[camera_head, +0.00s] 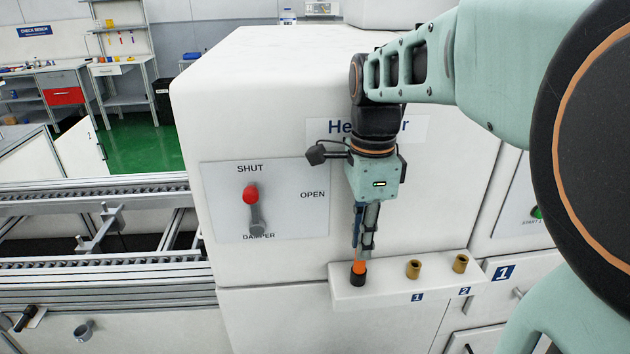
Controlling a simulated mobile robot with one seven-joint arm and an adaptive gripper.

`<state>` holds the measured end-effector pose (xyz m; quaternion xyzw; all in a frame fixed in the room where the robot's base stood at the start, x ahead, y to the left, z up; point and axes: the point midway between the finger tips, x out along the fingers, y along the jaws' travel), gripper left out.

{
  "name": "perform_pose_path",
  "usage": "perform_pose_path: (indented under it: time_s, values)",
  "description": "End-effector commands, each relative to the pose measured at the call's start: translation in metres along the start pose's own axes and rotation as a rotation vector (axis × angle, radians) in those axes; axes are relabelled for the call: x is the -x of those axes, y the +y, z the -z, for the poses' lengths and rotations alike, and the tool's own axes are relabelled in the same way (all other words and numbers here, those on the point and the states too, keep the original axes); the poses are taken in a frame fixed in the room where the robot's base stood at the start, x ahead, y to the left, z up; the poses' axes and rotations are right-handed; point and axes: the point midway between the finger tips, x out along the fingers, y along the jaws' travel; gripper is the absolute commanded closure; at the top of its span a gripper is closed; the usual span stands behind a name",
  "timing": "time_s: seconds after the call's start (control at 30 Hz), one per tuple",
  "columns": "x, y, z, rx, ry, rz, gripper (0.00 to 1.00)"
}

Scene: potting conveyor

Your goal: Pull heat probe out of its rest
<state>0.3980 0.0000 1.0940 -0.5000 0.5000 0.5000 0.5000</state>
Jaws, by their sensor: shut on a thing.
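My gripper (361,254) points down in front of the white heater housing, its fingers shut on the heat probe (359,267). The probe shows as an orange handle just below the fingertips. A black part lies directly under the orange, at the left end of a white ledge (388,290). I cannot tell whether that black part is a collar of the probe or its rest. The probe looks roughly upright. Its upper end is hidden between the fingers and its lower end is not visible.
Two brass sockets (414,268) and (460,263), labelled 1 and 2, stand on the ledge to the right. A damper panel with a red-knobbed lever (250,195) is left of my gripper. A roller conveyor (95,262) runs at left.

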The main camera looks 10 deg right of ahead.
Motion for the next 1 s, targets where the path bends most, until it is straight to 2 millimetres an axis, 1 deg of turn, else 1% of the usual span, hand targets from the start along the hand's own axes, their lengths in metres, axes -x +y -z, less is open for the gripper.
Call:
perform_pose_path:
  time_s: [1.0]
  values:
    - [0.036, 0.0, 0.0, 0.0, 0.0, 0.001, 1.0]
